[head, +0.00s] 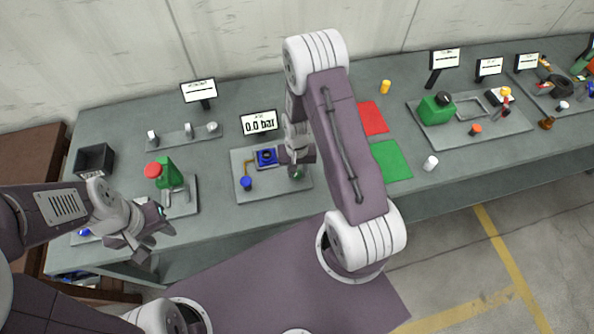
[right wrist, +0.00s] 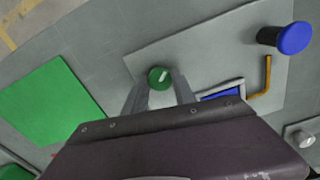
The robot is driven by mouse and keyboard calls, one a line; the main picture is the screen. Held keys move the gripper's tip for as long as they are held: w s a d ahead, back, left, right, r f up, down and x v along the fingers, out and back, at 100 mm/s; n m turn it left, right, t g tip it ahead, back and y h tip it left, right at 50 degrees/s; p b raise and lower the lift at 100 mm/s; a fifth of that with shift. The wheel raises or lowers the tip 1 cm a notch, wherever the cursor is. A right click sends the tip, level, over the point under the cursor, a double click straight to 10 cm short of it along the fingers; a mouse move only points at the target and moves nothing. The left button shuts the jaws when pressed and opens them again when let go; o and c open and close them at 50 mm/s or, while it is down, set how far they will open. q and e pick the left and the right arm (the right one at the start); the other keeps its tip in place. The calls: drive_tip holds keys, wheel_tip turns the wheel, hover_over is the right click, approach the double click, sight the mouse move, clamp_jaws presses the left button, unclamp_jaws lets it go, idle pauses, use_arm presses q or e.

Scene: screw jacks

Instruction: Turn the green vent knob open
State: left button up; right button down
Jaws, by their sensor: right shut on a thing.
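The green vent knob (right wrist: 159,78) has a pale bar across its top and sits on a grey panel (right wrist: 215,60). In the right wrist view my right gripper (right wrist: 159,88) has one finger on each side of the knob, shut on it. In the head view the right gripper (head: 297,168) is over the panel's right part, and the knob is mostly hidden there. My left gripper (head: 153,240) is open and empty near the table's front left edge.
On the panel are a blue knob (head: 246,183), a yellow pipe (head: 248,168) and a blue square part (head: 267,157). A green device with a red cap (head: 153,170) stands left. Red (head: 373,118) and green (head: 391,160) mats lie right. A white cylinder (head: 430,163) stands beyond.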

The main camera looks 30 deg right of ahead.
drive_tip(key=n, duration=0.4)
drive_tip(key=shift+w+n, duration=0.1)
drive_tip(key=shift+n, duration=0.2)
drive_tip(key=shift+n+b, duration=0.4)
drive_tip(key=shift+n, duration=2.1)
drive_tip(key=c, duration=1)
unclamp_jaws()
wheel_tip(320, 180, up, 9)
drive_tip(key=shift+r+b, duration=0.1)
drive_tip(key=shift+b, duration=0.45)
